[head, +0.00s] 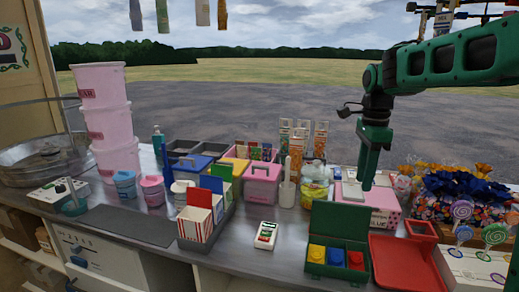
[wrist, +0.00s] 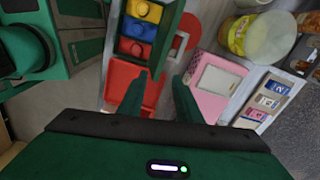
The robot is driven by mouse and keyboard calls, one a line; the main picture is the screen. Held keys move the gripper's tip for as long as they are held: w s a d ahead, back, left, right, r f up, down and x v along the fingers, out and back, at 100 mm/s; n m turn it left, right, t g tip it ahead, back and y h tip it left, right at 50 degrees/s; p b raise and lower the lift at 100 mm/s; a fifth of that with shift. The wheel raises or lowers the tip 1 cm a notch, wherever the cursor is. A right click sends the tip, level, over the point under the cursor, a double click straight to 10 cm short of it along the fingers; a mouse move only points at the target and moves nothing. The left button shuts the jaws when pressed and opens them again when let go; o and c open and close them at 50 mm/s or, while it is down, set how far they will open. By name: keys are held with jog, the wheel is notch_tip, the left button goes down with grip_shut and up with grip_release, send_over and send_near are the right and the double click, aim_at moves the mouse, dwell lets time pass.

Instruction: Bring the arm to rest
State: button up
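My arm comes in from the upper right of the head view, and my gripper (head: 368,182) points down above the counter. It is in front of or over the pink box (head: 382,207) with a pale panel on top. In the wrist view my gripper's two green fingers (wrist: 166,88) stand apart with a gap between them, and nothing shows in the gap. The pink box (wrist: 214,88) also shows there, right of the fingers. Whether the fingertips are clear of the box is hard to tell from the head view.
An open green case (head: 338,238) with yellow, blue and red blocks and a red tray (head: 405,262) lie at the counter's front. A lidded jar (head: 316,184) stands left of the gripper. Lollipops (head: 462,212) and sweets crowd the right. A dark mat (head: 130,225) lies bare at left.

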jog(key=s+d+f+n, duration=0.3)
jog(key=s+f+n, duration=0.1)
jog(key=s, duration=0.7)
jog(key=s+d+f+n, duration=0.3)
jog(key=s+n, duration=0.1)
jog(key=s, duration=0.6)
jog(key=s+d+f+n, duration=0.3)
jog(key=s+f+n, duration=0.1)
jog(key=s, duration=0.7)
jog(key=shift+s+d+f+n, duration=0.3)
jog(key=shift+s+d+n, duration=0.05)
jog(key=shift+n, duration=0.25)
jog(key=shift+w+f, duration=0.25)
jog(key=shift+w, duration=0.35)
